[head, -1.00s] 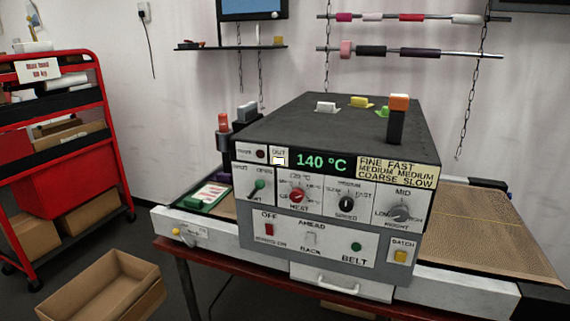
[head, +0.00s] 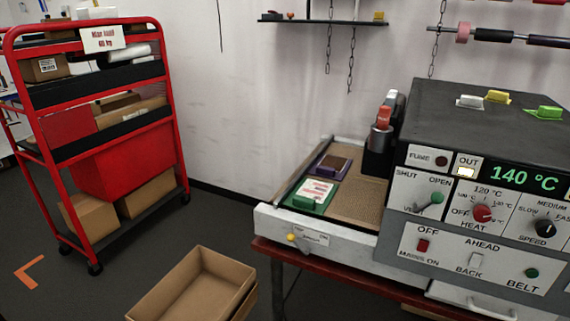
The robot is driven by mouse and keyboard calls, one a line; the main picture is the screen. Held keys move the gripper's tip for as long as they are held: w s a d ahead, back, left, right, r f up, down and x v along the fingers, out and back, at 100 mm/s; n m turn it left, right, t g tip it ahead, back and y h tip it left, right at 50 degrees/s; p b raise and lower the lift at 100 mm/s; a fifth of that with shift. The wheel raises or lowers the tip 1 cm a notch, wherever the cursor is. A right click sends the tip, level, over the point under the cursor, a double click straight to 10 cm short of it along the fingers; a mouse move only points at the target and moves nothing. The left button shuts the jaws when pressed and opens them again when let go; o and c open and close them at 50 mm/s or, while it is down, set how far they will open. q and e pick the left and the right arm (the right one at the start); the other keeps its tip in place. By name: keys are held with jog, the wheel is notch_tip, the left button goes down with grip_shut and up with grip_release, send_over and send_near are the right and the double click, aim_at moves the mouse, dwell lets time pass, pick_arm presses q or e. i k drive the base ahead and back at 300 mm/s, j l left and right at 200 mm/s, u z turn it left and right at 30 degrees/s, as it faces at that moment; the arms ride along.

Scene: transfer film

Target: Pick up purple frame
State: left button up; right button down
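The purple frame (head: 321,167) lies on the left end of the machine's belt, at the back near the wall side. A brownish panel sits inside it. A green frame (head: 302,202) with a white, red-marked panel lies just in front of it on the same belt (head: 358,198). Neither of my grippers shows in the head view, so I cannot see their state.
The grey machine (head: 480,190) with its control panel stands to the right and reads 140 °C. A dark holder (head: 378,155) stands beside the belt's inner end. An open cardboard box (head: 195,285) is on the floor. A red shelf cart (head: 100,130) stands at the left.

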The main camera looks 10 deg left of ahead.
aim_at(331, 163)
jog(key=i+j, duration=0.15)
jog(key=j, duration=0.25)
jog(key=i+j+z, duration=0.1)
jog(key=j, duration=0.3)
jog(key=i+j+z, duration=0.1)
jog(key=j, duration=0.35)
jog(key=i+j, duration=0.25)
jog(key=j, duration=0.15)
jog(key=i+j+z, duration=0.1)
jog(key=j, duration=0.35)
jog(key=j+z, duration=0.3)
jog(key=j, duration=0.9)
jog(key=j+z, duration=0.35)
jog(key=j, duration=0.9)
jog(key=i+j+z, duration=0.15)
jog(key=j, duration=0.2)
jog(key=i+j+z, duration=0.1)
jog(key=j, duration=0.2)
jog(key=i+j+z, duration=0.15)
jog(key=j, duration=0.25)
jog(key=i+j+z, duration=0.1)
jog(key=j, duration=0.25)
jog(key=i+j+z, duration=0.15)
jog(key=j, duration=0.25)
